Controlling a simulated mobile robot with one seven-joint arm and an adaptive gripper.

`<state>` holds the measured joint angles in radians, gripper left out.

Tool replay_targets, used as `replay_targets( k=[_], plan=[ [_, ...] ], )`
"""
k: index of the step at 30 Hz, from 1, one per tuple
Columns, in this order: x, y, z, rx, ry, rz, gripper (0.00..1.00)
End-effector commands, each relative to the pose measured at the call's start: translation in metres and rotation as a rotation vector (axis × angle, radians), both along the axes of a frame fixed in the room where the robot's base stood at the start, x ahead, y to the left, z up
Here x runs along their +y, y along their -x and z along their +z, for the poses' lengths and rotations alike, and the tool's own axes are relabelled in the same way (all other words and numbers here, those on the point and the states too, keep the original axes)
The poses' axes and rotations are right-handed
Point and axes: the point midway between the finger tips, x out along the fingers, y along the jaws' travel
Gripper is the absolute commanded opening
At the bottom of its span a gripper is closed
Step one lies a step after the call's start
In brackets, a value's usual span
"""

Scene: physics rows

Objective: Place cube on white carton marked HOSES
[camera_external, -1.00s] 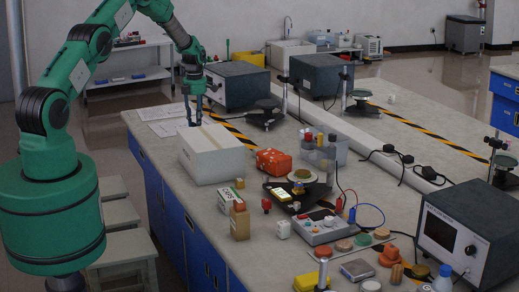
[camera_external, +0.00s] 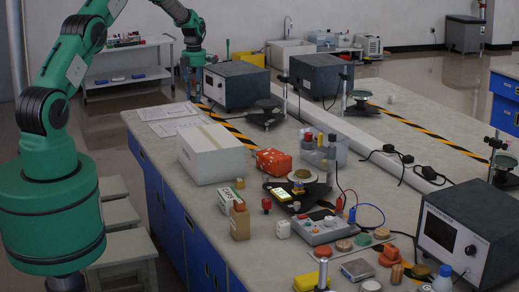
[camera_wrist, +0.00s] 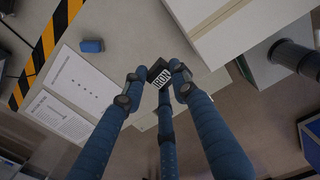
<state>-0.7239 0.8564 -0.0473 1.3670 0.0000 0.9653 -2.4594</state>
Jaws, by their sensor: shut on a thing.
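My gripper (camera_external: 193,88) is over the far left part of the workbench, behind the large white carton (camera_external: 210,154). In the wrist view my gripper (camera_wrist: 157,74) is shut on a small dark cube (camera_wrist: 163,80) with a white printed label. The carton's pale side and top (camera_wrist: 222,30) show at the upper right of that view, apart from the cube. No HOSES marking is readable on the carton. A small white box with green print (camera_external: 226,200) stands in front of it.
Paper sheets (camera_external: 165,120) lie left of the carton. A small blue block (camera_wrist: 92,46) lies on the bench beside black-yellow tape (camera_wrist: 48,40). A grey instrument (camera_external: 237,86) stands behind. An orange-red box (camera_external: 273,161) and several other items crowd the carton's right.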

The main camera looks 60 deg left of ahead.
Motion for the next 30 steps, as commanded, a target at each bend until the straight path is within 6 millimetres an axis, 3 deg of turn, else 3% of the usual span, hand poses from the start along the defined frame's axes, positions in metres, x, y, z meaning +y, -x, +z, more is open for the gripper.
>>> replay_targets(
  k=[4, 17, 23, 30],
  plan=[
    [0.001, -0.001, 0.026, -0.002, -0.002, 0.000, 0.00],
    [-0.062, 0.019, 0.021, 0.000, 0.002, -0.036, 0.00],
    [-0.113, 0.041, 0.022, 0.000, 0.002, -0.065, 0.00],
    [-0.183, 0.083, 0.021, -0.001, 0.003, -0.104, 0.00]
  ],
)
